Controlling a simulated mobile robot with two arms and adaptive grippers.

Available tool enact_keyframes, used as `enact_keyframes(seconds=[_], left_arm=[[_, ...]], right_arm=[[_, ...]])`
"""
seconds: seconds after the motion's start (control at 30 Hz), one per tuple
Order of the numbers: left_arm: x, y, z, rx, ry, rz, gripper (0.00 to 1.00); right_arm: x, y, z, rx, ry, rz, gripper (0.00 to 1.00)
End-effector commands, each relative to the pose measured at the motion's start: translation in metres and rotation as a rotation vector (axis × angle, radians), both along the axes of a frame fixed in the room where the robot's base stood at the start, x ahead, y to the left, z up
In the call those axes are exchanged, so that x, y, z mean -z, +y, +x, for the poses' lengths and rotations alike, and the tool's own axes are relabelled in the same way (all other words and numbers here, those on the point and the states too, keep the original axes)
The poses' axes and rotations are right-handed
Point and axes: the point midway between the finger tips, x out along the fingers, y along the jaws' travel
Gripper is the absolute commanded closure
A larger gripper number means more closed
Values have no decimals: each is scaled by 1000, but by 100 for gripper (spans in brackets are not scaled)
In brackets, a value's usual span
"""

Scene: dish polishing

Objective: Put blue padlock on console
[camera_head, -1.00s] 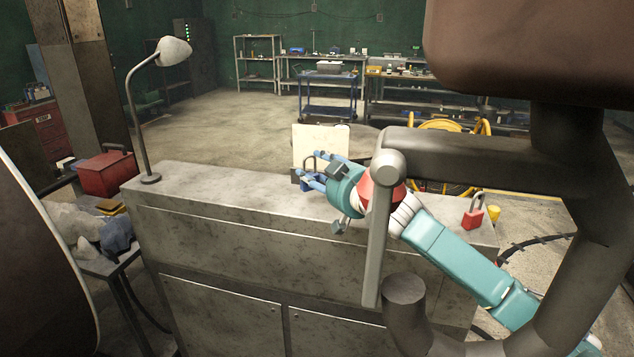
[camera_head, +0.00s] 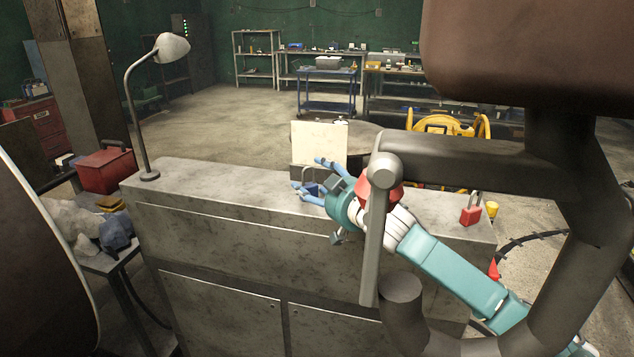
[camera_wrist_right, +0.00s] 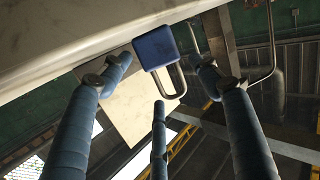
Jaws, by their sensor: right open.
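The blue padlock (camera_wrist_right: 155,47) has a blue body and a grey metal shackle. In the right wrist view it is between the spread fingers of my right gripper (camera_wrist_right: 163,75), its body against the pale console top (camera_wrist_right: 60,45). My left gripper is not in view.
A red padlock (camera_head: 471,215) stands at the console's right end. A desk lamp (camera_head: 140,110) stands at the left end. A cream board (camera_head: 319,143) is behind the padlock. A red box (camera_head: 106,172) sits left of the console. The console top between lamp and gripper is clear.

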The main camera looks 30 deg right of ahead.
Motion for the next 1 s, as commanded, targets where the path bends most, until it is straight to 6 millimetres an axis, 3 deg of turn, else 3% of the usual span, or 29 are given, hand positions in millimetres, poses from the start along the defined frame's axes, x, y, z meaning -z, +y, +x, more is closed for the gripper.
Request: enact_keyframes(seconds=[0.17,0.7,1.0], left_arm=[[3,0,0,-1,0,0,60],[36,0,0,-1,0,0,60],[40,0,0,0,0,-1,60]], right_arm=[[-1,0,-7,-1,1,-1,38],[-13,9,-96,-1,1,0,38],[-18,10,-117,0,0,1,38]])
